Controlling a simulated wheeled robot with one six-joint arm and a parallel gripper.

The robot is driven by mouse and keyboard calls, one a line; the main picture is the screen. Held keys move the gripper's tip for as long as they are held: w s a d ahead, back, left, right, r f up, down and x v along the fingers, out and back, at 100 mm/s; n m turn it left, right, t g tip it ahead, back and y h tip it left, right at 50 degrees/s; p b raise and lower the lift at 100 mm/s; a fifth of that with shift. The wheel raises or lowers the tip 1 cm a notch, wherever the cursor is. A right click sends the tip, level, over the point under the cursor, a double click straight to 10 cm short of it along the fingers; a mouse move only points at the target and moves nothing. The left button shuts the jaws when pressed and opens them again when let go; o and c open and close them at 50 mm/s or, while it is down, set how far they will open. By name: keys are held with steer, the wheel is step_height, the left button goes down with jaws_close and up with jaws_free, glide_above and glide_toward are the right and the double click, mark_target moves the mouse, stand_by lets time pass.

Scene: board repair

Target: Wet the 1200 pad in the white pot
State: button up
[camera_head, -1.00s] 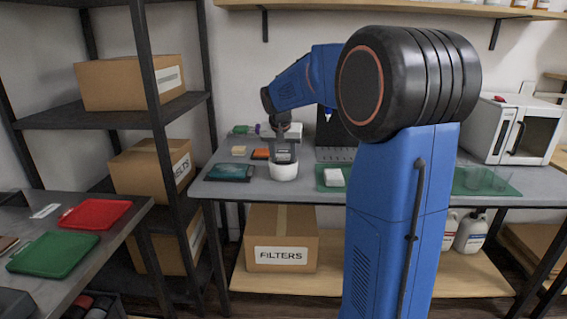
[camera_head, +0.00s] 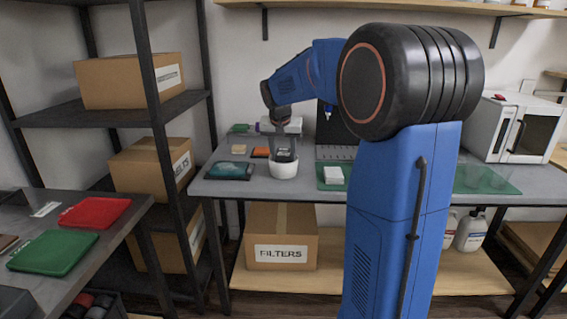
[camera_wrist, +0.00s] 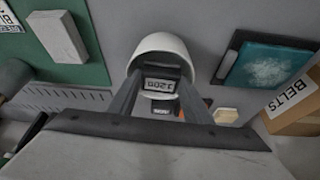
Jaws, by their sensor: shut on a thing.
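The white pot (camera_head: 284,170) stands on the grey workbench, and its rim also shows in the wrist view (camera_wrist: 160,42). My gripper (camera_head: 284,154) points down at the pot's mouth. Its fingers are shut on the dark 1200 pad (camera_wrist: 159,85), whose label faces the wrist camera upside down. The pad (camera_head: 286,156) is at the pot's opening. I cannot tell whether it touches the water, and the inside of the pot is mostly hidden.
A teal framed panel (camera_head: 230,171) lies left of the pot. An orange pad (camera_head: 260,153) and a beige pad (camera_head: 238,149) lie behind it. A white block (camera_head: 333,175) rests on a green mat (camera_head: 333,186) to the right. Bare grey bench lies between.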

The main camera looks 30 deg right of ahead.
mark_target(283, 155)
steer(key=shift+r, duration=2.9)
steer(key=shift+r, duration=2)
